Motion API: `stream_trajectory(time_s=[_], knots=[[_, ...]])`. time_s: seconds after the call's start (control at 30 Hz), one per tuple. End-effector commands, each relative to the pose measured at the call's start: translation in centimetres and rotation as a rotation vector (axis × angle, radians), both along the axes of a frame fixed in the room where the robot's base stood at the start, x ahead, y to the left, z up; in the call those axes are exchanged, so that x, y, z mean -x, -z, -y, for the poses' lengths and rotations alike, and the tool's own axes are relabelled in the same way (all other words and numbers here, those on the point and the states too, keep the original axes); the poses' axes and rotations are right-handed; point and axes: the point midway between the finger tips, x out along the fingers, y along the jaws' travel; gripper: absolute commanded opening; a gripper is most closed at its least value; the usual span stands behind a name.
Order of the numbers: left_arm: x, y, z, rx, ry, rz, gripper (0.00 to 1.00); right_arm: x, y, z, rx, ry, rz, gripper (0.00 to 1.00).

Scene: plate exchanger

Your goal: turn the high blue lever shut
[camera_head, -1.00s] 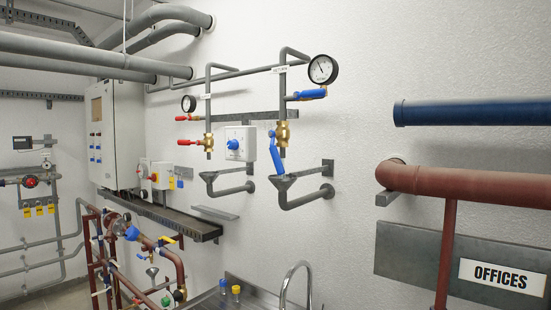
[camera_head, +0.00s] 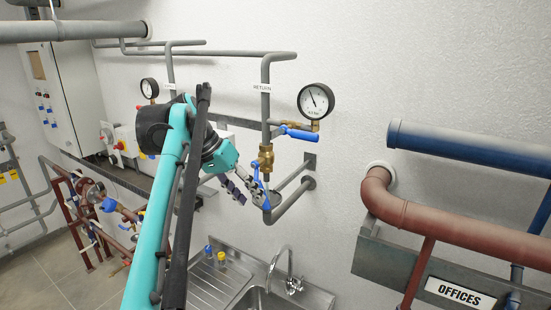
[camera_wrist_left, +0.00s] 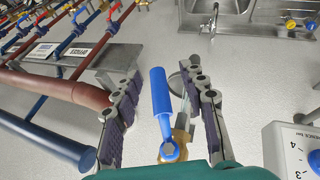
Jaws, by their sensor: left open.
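A blue lever (camera_head: 256,172) hangs down from a brass valve (camera_head: 266,158) on the grey return pipe. A second blue lever (camera_head: 300,134) lies nearly level, higher up by the pressure gauge. My left gripper (camera_head: 250,193) is at the hanging lever, its fingers spread, partly hiding it in the head view. In the left wrist view the blue handle (camera_wrist_left: 160,92) stands between the two open fingers, with its blue bolt end near the palm. Gaps show on both sides of the handle, and neither finger seems to touch it. My right gripper is not in view.
The pressure gauge (camera_head: 316,101) sits right of the return pipe. A grey drain pipe (camera_head: 291,197) bends close to the gripper. Below is a steel sink (camera_head: 262,298) with a tap. A white dial box (camera_wrist_left: 293,150) is close by in the wrist view.

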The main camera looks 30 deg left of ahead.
Motion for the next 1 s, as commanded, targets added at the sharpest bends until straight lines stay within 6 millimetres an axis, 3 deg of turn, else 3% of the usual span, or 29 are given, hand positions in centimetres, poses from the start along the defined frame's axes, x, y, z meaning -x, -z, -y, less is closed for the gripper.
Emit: stream_trajectory(time_s=[0.03,0.2,0.7,1.0], knots=[[-0.2,-2.2,-0.8,0.013,0.001,0.003,0.42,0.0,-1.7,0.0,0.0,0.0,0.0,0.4],[-0.5,-3.9,-1.8,0.037,0.014,0.011,0.42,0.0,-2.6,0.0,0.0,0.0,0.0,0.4],[-2.9,1.9,1.0,0.038,0.016,0.011,0.42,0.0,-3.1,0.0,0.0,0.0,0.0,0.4],[-3.2,2.8,1.3,0.037,0.015,0.01,0.42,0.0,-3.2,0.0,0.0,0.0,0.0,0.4]])
